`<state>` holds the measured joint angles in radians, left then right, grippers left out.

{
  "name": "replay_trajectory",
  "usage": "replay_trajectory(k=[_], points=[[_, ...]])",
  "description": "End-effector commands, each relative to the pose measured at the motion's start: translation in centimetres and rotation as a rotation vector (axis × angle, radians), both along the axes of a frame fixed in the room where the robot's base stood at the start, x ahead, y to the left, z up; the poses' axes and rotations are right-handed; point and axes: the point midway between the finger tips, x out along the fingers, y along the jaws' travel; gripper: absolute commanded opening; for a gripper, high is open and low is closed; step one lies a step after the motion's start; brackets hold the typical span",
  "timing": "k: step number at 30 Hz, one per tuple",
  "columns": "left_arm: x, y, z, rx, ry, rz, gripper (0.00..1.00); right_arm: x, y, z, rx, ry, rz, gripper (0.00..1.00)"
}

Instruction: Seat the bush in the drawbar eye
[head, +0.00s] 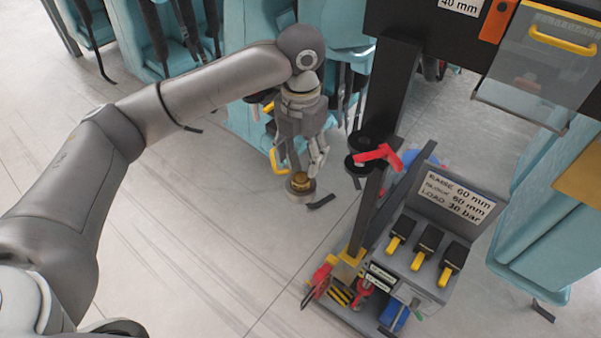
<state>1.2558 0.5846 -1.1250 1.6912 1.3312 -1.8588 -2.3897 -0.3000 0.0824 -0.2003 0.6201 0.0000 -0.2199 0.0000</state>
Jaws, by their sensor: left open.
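My left gripper (306,158) reaches down from the left arm near the middle of the head view, with its fingers open. Just below the fingertips is a brass-coloured bush (300,181). It appears at the top of a grey ring (300,196), which looks like the drawbar eye. The fingers partly cover this area, so I cannot tell how deep the bush sits in the ring or whether a finger touches it. My right gripper is not in view.
Right of the gripper stands a dark post with a red handle (377,155). At its foot is a trolley with a control box with yellow-tipped levers (427,240) and a sign (456,192). Teal seats (540,210) stand behind and right. The floor (200,230) at centre left is clear.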

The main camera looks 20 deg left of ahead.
Motion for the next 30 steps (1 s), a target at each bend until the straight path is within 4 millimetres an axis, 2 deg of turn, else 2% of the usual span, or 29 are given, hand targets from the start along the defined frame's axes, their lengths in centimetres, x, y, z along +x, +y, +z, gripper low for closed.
replay_trajectory(k=[1, 6, 10, 30], points=[[0.1, -0.1, 0.9, -0.001, -0.005, -0.001, 0.56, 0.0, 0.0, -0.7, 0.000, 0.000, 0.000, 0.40], [0.1, 0.0, 3.9, -0.001, -0.002, 0.001, 0.56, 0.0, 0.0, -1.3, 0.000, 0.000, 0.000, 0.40], [0.0, 0.0, 5.2, 0.001, 0.000, 0.001, 0.56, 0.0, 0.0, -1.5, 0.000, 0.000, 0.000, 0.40], [0.0, 0.0, 5.6, 0.001, 0.002, 0.001, 0.56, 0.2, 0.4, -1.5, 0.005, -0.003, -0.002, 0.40]])
